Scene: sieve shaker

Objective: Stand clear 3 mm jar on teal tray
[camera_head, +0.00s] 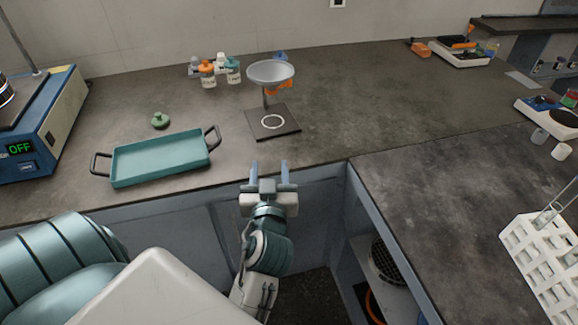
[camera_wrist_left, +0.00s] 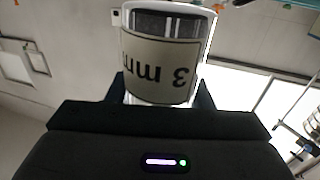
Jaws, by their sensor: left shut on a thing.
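My left gripper (camera_head: 270,168) is above the counter's front edge, to the right of the teal tray and apart from it. It is shut on the clear 3 mm jar (camera_wrist_left: 160,60), which shows between the fingers in the left wrist view. Its white label reads "3 mm", upside down in that view. I cannot make the jar out between the fingers in the head view. The teal tray (camera_head: 160,158), with a dark handle at each end, lies empty on the counter at left. My right gripper is not in view.
A balance-like stand with a bowl (camera_head: 270,73) stands behind the gripper. Several small bottles (camera_head: 208,75) are at the back. A green-capped item (camera_head: 160,121) sits behind the tray. A blue device (camera_head: 40,125) is at left, a white rack (camera_head: 545,260) at right.

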